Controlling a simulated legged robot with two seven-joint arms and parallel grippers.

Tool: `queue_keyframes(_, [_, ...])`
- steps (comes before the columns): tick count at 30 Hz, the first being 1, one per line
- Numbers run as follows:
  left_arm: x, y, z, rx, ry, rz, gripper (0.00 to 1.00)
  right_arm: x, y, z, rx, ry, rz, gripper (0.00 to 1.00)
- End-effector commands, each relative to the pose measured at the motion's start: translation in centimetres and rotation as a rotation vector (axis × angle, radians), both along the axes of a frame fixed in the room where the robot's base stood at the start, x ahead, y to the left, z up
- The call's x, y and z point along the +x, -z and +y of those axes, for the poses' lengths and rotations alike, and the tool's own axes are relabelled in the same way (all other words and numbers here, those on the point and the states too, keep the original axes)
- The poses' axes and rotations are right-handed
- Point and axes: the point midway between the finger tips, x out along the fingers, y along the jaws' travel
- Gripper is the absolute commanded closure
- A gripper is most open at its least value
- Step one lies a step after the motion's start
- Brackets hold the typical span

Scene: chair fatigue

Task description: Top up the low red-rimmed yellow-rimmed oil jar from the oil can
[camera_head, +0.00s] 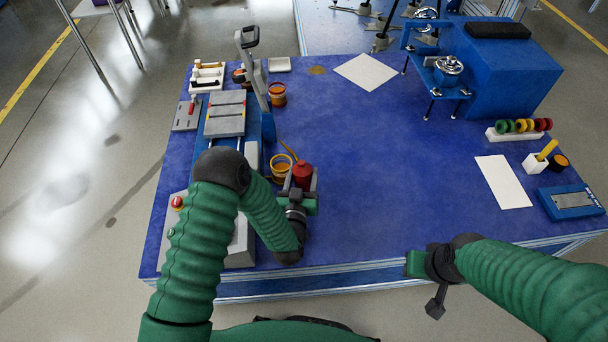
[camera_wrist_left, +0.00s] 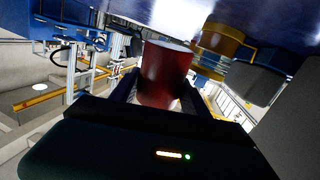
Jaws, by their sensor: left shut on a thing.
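My left gripper (camera_head: 300,188) is shut on the red oil can (camera_head: 303,173), near the front left of the blue table. The can also fills the middle of the left wrist view (camera_wrist_left: 166,72), between the fingers. A thin orange spout-like rod (camera_head: 289,151) shows at the can's upper left, by the near jar. This yellow-rimmed amber jar (camera_head: 280,172) stands just left of the can; it shows in the left wrist view (camera_wrist_left: 218,45). A second amber jar (camera_head: 277,94) stands farther back. Any flow of oil cannot be made out. My right gripper (camera_head: 416,264) is at the table's front edge, its fingers unclear.
A grey and blue machine (camera_head: 225,117) with an upright post stands left of the jars. White sheets (camera_head: 366,72) (camera_head: 503,182) lie on the table. A blue stand (camera_head: 497,75) is at the back right; a ring rack (camera_head: 518,132) is at the right. The table's middle is clear.

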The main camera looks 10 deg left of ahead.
Motion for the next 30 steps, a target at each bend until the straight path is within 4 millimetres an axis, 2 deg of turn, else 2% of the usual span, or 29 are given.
queue_keyframes(2, [-0.2, -0.2, -0.1, -0.007, 0.0, 0.003, 1.0, 0.0, -0.4, 0.0, 0.0, -0.001, 0.0, 0.64])
queue_keyframes(14, [-0.9, 2.0, -1.2, -0.198, -0.001, 0.136, 1.0, 0.0, -2.1, 0.0, 0.0, 0.0, 0.0, 0.64])
queue_keyframes(30, [-1.3, 0.9, -1.7, -0.382, -0.001, 0.263, 1.0, 0.0, -5.9, 0.0, 0.0, -0.001, 0.0, 0.64])
